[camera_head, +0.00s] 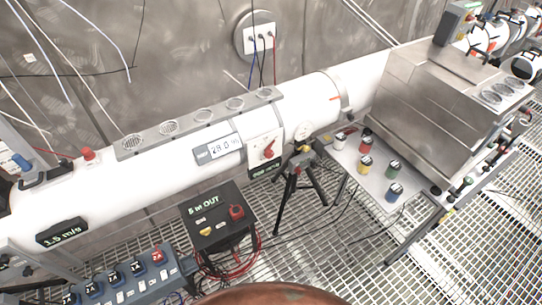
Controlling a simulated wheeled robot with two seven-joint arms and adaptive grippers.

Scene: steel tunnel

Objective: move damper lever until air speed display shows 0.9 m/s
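The air speed display (62,233) is a black panel with green characters on the white duct at lower left. It reads 1.5 m/s. A red lever or knob (268,150) sits on a white plate on the duct near the centre. It may be the damper lever, but I cannot tell for sure. A black bar-like handle (45,175) lies on the duct at the left. Neither of my grippers can be made out in the head view, and nothing is seen touching these parts.
The white duct (160,180) runs diagonally across the view. A second display (219,149) reads about 28.0. A black box (213,212) marked OUT and a black tripod (293,180) stand before the duct. A table with coloured canisters (366,165) is at right. Cables cross the grating.

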